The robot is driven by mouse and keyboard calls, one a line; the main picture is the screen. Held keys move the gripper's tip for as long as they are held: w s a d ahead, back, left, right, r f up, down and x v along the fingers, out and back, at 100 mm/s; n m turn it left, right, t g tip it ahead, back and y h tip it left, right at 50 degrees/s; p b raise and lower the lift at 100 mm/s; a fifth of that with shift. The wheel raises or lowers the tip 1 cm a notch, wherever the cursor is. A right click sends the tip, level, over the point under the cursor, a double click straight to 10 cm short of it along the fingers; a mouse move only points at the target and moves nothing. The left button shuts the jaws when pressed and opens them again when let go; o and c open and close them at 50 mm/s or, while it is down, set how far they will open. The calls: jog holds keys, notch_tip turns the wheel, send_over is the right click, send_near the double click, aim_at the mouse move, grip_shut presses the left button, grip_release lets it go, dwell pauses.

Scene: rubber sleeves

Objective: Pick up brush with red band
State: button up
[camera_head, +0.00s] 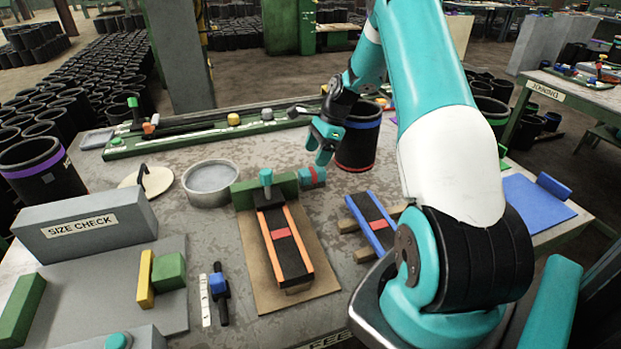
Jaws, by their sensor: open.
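My gripper (322,151) is teal and black. It points down over the middle of the table, left of a dark sleeve, and its jaws are open. Just below it is a small red and teal piece (313,177) by the right end of a green block; I cannot tell whether this is the brush with the red band or whether the gripper touches it. A red band also marks a black strip with orange edges (283,234) on a brown board, and a black strip with blue edges (377,222) to its right.
The dark sleeve (358,146) has blue and red bands. A round metal dish (211,186) stands left of the green block (243,194). A grey SIZE CHECK box (85,226) is at left. A green rail (180,141) runs along the back. A blue mat (532,207) lies at right.

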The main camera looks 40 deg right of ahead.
aim_at(312, 170)
jog(key=shift+x, duration=1.1)
jog(key=shift+s+p+x, duration=0.25)
jog(key=shift+p+x, duration=0.1)
jog(key=shift+x, duration=1)
jog(key=shift+s+p+x, duration=0.2)
jog(key=shift+p+x, duration=0.1)
jog(key=shift+x, duration=1.1)
jog(key=shift+d+f, duration=0.1)
jog(key=shift+c, duration=0.2)
jog(key=c, duration=1)
